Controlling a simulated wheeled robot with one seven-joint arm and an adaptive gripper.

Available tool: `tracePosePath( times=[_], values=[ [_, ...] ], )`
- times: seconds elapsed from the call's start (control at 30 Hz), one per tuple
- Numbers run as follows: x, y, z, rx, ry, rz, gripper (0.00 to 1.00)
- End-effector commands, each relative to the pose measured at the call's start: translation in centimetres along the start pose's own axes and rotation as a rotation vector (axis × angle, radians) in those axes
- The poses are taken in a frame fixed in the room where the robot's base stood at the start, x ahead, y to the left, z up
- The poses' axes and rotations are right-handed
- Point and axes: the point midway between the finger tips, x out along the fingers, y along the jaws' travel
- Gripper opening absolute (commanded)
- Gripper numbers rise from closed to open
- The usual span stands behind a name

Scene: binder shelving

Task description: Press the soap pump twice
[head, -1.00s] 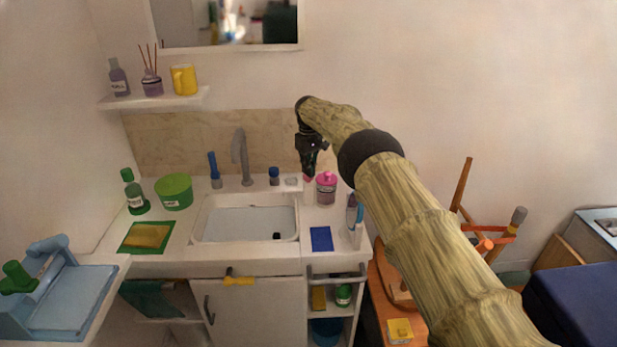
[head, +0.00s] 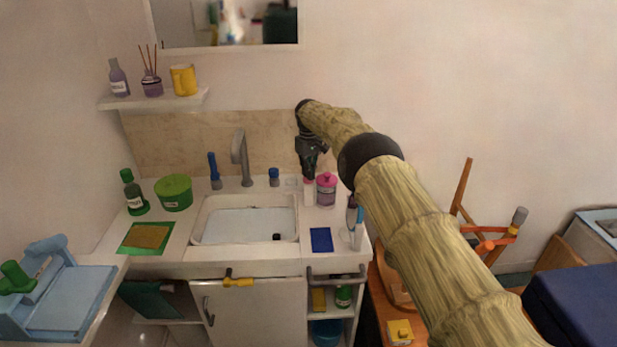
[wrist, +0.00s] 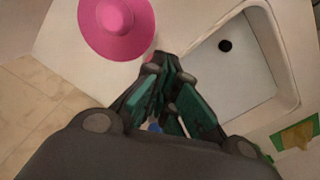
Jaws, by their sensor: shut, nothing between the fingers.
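A slim white bottle with a pink top (head: 309,190), which looks like the soap pump, stands on the counter right of the sink. My gripper (head: 309,174) points down directly above it, fingertips at or very near its pink top; I cannot tell for sure whether they touch. In the wrist view the fingers (wrist: 172,62) are closed together and empty, and they hide most of the bottle. Only a sliver of pink shows beside the fingertips.
A pink-lidded jar (head: 326,190) stands close on the right of the bottle; its lid (wrist: 117,22) is large in the wrist view. The sink (head: 245,224), tap (head: 243,158) and a blue-capped item (head: 274,177) are left. A blue cloth (head: 321,239) lies in front.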

Motion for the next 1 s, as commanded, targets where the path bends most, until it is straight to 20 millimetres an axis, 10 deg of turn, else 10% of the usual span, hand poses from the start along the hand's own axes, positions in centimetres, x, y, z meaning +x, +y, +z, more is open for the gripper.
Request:
tracePosePath(
  times=[1.0],
  values=[
    [-1.3,0.0,0.0,0.000,-0.001,-0.001,0.00]
  ],
)
